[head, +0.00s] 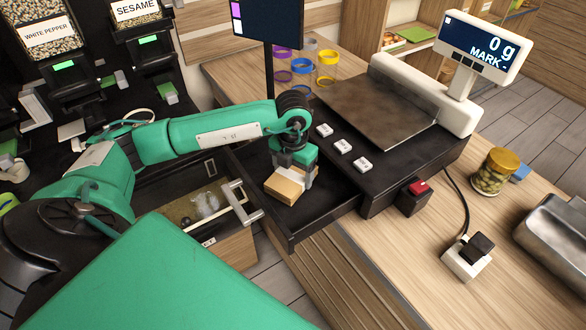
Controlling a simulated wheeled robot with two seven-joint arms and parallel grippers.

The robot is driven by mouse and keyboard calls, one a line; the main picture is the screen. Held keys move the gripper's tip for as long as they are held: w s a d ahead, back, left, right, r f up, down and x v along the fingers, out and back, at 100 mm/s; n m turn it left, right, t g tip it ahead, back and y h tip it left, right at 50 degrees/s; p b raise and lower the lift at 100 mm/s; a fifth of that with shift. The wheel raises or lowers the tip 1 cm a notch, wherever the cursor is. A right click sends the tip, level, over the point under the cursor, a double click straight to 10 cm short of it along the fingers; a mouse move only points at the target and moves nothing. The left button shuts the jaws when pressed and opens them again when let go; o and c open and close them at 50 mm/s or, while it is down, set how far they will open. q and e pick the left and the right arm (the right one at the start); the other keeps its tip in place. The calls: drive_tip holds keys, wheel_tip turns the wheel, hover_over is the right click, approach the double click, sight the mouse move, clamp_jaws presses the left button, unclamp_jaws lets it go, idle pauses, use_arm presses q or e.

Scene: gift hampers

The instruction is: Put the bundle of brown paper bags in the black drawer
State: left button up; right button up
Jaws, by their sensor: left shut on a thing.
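The bundle of brown paper bags (283,191) is a small tan block with a pale band. My left gripper (294,174) is shut on it from above. The bundle is over the pulled-out black drawer (325,212) below the scale counter. I cannot tell whether the bundle touches the drawer floor. The gripper hides part of the bundle's top and part of the drawer behind it. My right gripper is out of view.
A scale with a dark metal plate (378,107) stands behind the drawer, with white blocks (343,146) in front. A red-button box (413,195) and a jar (493,172) are to the right. Another open drawer with a metal handle (241,203) is to the left.

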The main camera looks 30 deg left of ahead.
sight(293, 173)
use_arm(q)
drive_tip(key=shift+f, duration=0.1)
drive_tip(key=o, duration=1.1)
drive_tip(key=shift+r, duration=0.25)
wheel_tip(293, 173, up, 12)
drive_tip(key=b, duration=0.3)
drive_tip(key=shift+f+b, duration=0.1)
drive_tip(key=shift+b, duration=0.3)
